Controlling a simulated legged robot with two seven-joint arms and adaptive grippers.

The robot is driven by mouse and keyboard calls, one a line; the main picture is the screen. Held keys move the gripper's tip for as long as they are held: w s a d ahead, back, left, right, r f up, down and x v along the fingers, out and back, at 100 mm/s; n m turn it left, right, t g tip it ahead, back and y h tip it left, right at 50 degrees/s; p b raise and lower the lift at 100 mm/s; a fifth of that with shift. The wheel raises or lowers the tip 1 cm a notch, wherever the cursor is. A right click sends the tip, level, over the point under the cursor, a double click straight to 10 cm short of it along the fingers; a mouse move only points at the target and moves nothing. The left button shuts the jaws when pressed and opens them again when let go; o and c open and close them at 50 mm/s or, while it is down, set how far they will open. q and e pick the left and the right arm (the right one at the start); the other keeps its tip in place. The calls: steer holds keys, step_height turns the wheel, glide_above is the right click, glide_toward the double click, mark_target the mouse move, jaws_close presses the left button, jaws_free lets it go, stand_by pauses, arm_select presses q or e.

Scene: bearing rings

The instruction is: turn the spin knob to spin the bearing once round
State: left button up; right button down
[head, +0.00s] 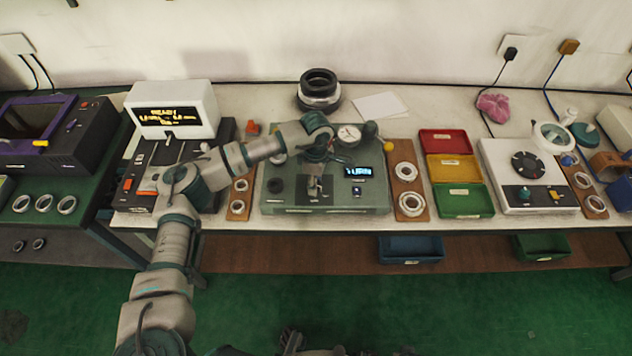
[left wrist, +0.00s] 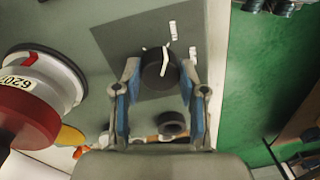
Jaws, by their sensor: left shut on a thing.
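The green-grey bearing tester (head: 345,199) stands on the bench in the middle of the head view, its small display (head: 358,171) reading "TURN". The spin knob (left wrist: 158,72) is a black round knob with a white pointer line, on a dark square plate. My left gripper (left wrist: 158,80) is shut on the knob, one blue-padded finger on each side; in the head view my left gripper (head: 314,186) hangs over the tester's front. A metal ring with a red part (left wrist: 35,95), labelled 6207, shows at the left of the wrist view. My right gripper is not in view.
A dial gauge (head: 349,135) and a yellow-ended lever (head: 369,130) stand at the tester's back. A wooden board with rings (head: 409,190) is right of it, then red, yellow and green bins (head: 460,201). A black-and-white ring stack (head: 319,92) stands behind.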

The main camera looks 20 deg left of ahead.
arm_select(q)
steer(key=shift+w+r+m, duration=0.1)
steer(key=shift+m, duration=0.5)
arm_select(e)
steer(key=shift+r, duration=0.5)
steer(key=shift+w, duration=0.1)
arm_select(q)
steer(key=o, duration=1.1)
steer(key=shift+a, duration=0.1)
steer(key=shift+o, duration=0.2)
steer(key=shift+r, duration=0.1)
step_height(320, 180, up, 12)
steer(key=shift+w+f, duration=0.25)
steer(key=shift+w, duration=0.1)
